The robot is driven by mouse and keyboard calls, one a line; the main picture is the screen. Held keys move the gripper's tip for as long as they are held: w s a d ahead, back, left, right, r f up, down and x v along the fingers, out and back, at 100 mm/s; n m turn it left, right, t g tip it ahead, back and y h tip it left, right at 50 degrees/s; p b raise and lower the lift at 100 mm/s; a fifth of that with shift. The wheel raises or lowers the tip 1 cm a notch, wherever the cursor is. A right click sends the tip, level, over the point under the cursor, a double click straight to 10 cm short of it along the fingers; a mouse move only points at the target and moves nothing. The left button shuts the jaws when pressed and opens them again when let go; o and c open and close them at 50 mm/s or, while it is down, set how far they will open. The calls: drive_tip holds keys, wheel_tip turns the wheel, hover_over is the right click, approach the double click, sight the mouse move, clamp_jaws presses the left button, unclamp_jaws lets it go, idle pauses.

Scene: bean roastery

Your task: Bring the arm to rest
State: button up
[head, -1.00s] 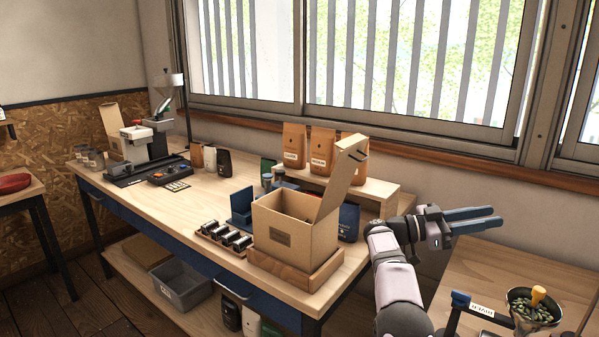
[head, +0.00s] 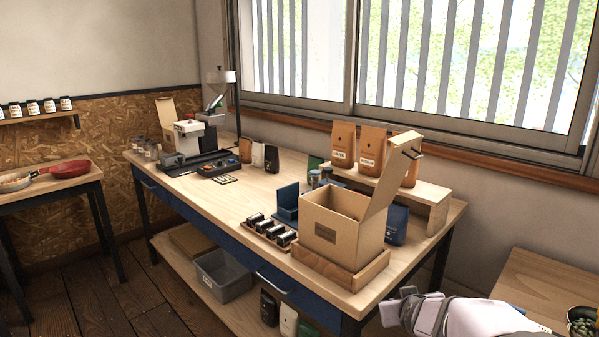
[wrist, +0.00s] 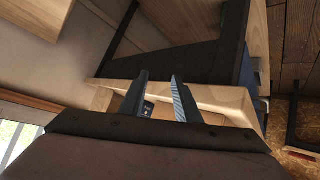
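My gripper (wrist: 159,82) shows in the wrist view with its two dark fingers apart. Nothing is held between them. Part of my arm (head: 455,315) is at the lower right in the head view, beside the workbench's right end. The fingers cannot be made out in the head view.
The workbench (head: 235,205) carries an open cardboard box (head: 335,228) in a wooden tray near its right end. Bean bags (head: 370,150) stand on a raised shelf behind it. A second table (head: 545,285) with a bowl (head: 582,322) is at the lower right.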

drive_tip(key=s+a+f+g+y+p, duration=0.1)
drive_tip(key=s+a+f+g, duration=0.2)
drive_tip(key=s, duration=0.7)
drive_tip(key=s+a+f+g+p, duration=0.1)
drive_tip(key=s+a+f+g, duration=0.25)
drive_tip(key=s, duration=0.55)
drive_tip(key=s+a+f+g+y+p, duration=0.1)
drive_tip(key=s+a+f+g, duration=0.2)
drive_tip(key=s, duration=0.7)
wheel_tip(320, 180, up, 14)
drive_tip(key=s+p, duration=0.1)
drive_tip(key=p, duration=1.1)
drive_tip(key=shift+s+a+m+g, duration=0.2)
drive_tip(key=shift+a+m+g, duration=0.1)
drive_tip(key=shift+g, duration=0.15)
